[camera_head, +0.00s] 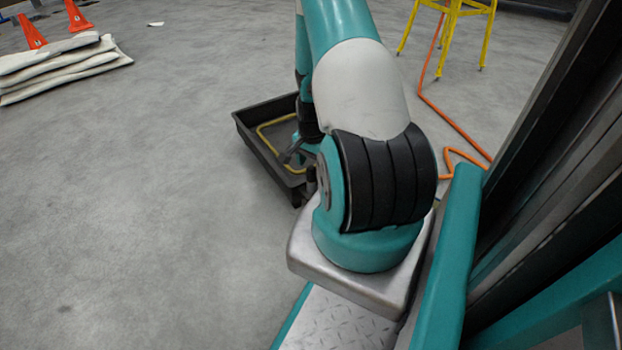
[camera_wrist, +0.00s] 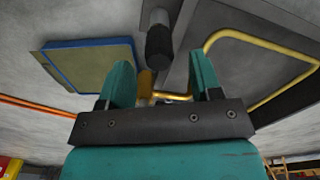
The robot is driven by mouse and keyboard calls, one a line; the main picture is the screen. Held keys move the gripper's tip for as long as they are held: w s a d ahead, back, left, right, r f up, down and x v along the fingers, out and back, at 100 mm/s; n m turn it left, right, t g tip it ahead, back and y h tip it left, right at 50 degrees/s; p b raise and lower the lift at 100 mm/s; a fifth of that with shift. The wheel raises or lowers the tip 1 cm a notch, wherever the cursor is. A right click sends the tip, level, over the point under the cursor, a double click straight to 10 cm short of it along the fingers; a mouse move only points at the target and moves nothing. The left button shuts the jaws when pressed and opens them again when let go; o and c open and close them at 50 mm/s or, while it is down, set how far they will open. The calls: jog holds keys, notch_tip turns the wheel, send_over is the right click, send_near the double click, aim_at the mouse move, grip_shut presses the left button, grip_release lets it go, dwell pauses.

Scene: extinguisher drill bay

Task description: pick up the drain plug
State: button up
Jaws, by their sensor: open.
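My gripper (camera_wrist: 160,64) is open in the wrist view, its two teal fingers pointing up the picture. A short brass-coloured piece (camera_wrist: 146,82) shows low between the fingers, partly hidden by the gripper's dark bar; it may be the drain plug, but I cannot tell for certain. A dark cylinder with a grey stem (camera_wrist: 159,42) shows above it, between the fingertips; I cannot tell what it is. Neither is clearly gripped.
A yellow tube (camera_wrist: 262,41) loops over the tray. A blue-edged olive panel (camera_wrist: 92,64) lies left in the wrist view. An orange hose (camera_head: 448,118) and a yellow stand (camera_head: 446,30) are at right. Left floor is clear.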

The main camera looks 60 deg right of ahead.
jog(key=f+b, duration=0.2)
jog(key=f, duration=0.1)
jog(key=f+b, duration=0.1)
jog(key=shift+a+f, duration=0.25)
jog(key=shift+r, duration=0.1)
grip_shut()
jog(key=shift+r, duration=0.15)
notch_tip(320, 180, up, 20)
jog(key=p, duration=1.1)
